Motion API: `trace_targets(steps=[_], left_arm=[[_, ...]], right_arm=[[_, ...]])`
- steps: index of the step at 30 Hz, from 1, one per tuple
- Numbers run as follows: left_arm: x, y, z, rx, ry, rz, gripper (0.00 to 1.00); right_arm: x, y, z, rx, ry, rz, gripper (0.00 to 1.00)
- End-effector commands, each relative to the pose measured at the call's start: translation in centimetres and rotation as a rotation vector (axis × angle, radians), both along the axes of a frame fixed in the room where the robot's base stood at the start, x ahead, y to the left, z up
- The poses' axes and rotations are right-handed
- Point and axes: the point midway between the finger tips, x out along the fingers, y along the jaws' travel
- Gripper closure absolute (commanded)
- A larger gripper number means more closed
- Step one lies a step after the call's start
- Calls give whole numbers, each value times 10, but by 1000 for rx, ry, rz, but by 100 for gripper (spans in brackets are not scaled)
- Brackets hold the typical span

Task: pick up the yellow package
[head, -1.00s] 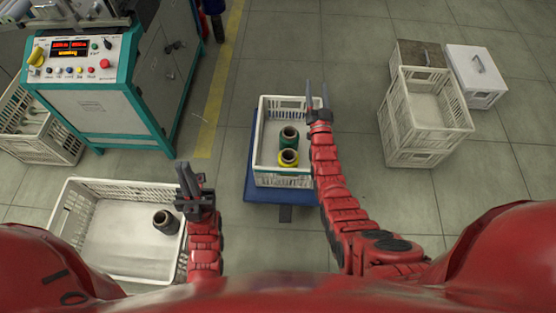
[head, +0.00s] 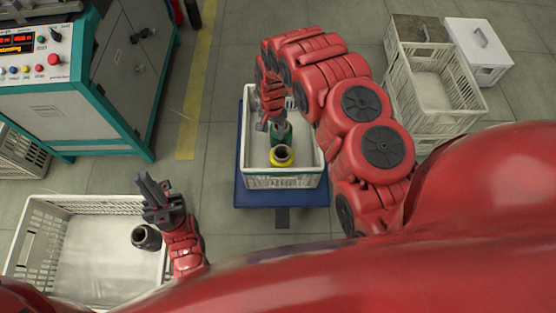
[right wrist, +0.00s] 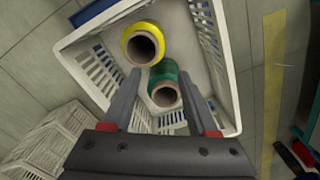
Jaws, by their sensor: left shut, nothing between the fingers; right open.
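The yellow package (head: 281,156) is a spool with a dark hollow core, standing at the near end of a white crate (head: 283,182). In the right wrist view the yellow package (right wrist: 143,45) is beyond the fingertips. A green package (head: 279,137) stands right behind it in the crate; it also shows in the right wrist view (right wrist: 165,84), between the open fingers in the picture. My right gripper (head: 268,124) is open and points down over the crate, by the green package. Whether it touches the green one I cannot tell. My left gripper (head: 155,194) is shut and empty at the left.
The crate sits on a blue base (head: 240,190). A white crate (head: 84,204) at lower left holds a dark spool (head: 146,236). A control machine (head: 70,100) stands at upper left. Stacked crates (head: 438,85) and a white box (head: 480,52) stand at upper right.

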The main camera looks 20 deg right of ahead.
Motion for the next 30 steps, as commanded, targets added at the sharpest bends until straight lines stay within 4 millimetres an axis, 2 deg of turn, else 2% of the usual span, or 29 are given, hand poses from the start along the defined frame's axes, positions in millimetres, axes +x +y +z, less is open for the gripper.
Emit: trace_targets(steps=[3, 12, 17, 25, 30], left_arm=[[0, 0, -8, 0, 0, 0, 100], [0, 0, -20, 0, 0, 0, 100], [0, 0, -25, 0, 0, 0, 100], [0, 0, -29, 0, 0, 0, 100], [0, 0, -41, 0, 0, 0, 100]], right_arm=[[0, 0, -28, 1, -1, -1, 41], [0, 0, -89, 1, -3, 1, 41], [0, 1, -108, 1, -4, 1, 41], [1, 1, -119, 1, -6, 1, 41], [-1, 3, -141, 1, -9, 1, 41]])
